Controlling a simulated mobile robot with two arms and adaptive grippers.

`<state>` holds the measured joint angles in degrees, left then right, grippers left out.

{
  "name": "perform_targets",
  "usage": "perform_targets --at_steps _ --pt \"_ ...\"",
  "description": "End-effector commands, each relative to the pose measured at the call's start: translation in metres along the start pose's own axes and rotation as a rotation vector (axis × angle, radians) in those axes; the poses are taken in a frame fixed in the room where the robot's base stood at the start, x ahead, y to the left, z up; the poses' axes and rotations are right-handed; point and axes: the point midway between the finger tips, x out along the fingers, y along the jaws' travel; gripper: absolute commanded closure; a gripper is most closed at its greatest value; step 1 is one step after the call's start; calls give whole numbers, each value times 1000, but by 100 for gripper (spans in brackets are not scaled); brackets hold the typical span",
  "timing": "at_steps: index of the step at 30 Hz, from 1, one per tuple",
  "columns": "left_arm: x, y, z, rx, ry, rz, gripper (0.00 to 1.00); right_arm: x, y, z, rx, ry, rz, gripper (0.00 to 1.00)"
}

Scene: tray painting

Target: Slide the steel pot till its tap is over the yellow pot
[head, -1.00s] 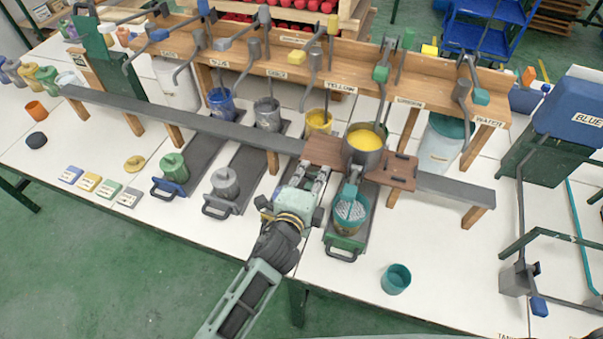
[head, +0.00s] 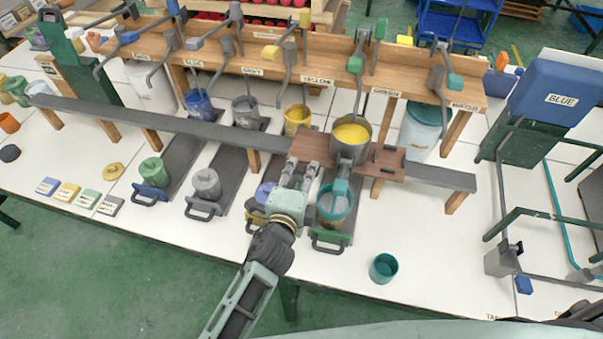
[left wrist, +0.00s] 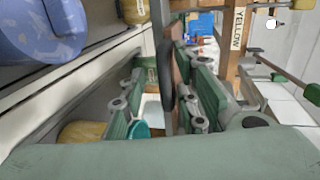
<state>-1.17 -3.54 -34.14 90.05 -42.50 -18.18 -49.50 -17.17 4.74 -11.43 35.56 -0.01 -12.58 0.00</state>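The steel pot (head: 349,149), holding yellow paint, stands on a brown board (head: 386,160) across the grey rail. Its teal tap (head: 340,188) points to the front, above a teal pot (head: 334,217). A yellow pot (head: 297,120) stands behind the rail, left of the steel pot. My left gripper (head: 299,174) is at the front left of the board. In the left wrist view, its fingers (left wrist: 165,95) stand apart on either side of a brown plate (left wrist: 176,70), with a gap at the left finger. My right gripper is not in view.
The grey rail (head: 215,128) runs left and right of the board. A blue pot (head: 264,191) is partly hidden behind my left gripper. Green (head: 151,171) and grey (head: 207,184) pots stand further left. A loose teal cup (head: 384,268) stands near the front edge.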

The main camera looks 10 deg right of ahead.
Motion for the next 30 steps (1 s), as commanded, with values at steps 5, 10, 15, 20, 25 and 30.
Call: perform_targets --at_steps 5,10,15,20,25,30 --pt "0 -3 0 1 1 -5 71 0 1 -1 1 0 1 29" --pt "-11 -2 0 1 1 -6 71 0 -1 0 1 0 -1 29" --pt "-43 -1 0 1 2 -3 71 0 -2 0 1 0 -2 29" --pt "-78 -1 0 0 1 -2 71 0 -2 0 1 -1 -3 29" --pt "-105 0 0 0 1 -1 71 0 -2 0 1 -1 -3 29" --pt "-118 0 0 0 0 -1 71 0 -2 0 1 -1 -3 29"
